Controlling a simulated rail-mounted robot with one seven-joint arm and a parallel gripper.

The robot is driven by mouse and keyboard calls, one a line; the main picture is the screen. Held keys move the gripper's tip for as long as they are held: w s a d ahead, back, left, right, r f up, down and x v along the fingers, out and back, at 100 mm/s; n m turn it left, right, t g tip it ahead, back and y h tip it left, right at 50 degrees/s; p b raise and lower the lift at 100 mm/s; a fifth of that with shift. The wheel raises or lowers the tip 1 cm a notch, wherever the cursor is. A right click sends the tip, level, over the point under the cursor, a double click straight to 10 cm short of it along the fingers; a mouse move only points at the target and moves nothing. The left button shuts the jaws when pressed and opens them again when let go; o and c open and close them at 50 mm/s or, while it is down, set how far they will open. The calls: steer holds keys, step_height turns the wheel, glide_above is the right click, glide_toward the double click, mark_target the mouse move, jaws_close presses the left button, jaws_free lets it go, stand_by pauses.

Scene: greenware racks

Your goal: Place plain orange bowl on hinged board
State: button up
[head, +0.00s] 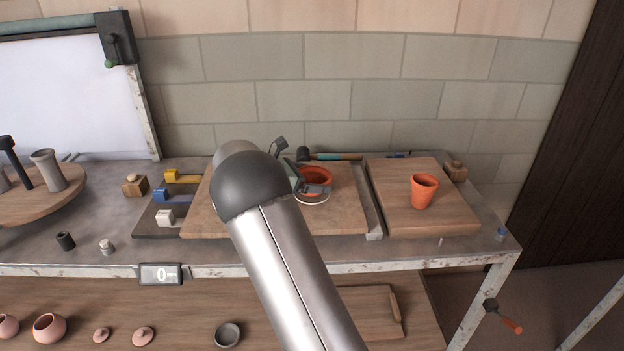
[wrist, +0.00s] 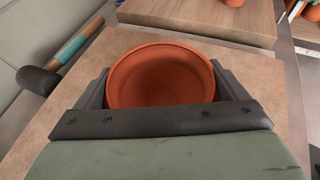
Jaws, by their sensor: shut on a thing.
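The plain orange bowl (head: 316,175) is upright between the jaws of my gripper (head: 311,188), over the right part of the middle wooden board (head: 345,218). In the wrist view the bowl (wrist: 160,78) is empty, and the dark jaws of my gripper (wrist: 160,88) close on its left and right sides. I cannot tell whether the bowl's base touches the board. A second, thicker wooden board (head: 440,215) lies to the right, with an orange cup on it. No hinge shows clearly on either board. My arm hides part of the middle board.
The orange cup (head: 424,190) stands on the right board. A hammer (head: 335,156) lies behind the middle board. A round stand (head: 40,205) with grey pieces is at far left. The middle board's front right is bare.

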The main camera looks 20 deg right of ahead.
steer(key=shift+f, duration=0.15)
steer(key=o, duration=0.8)
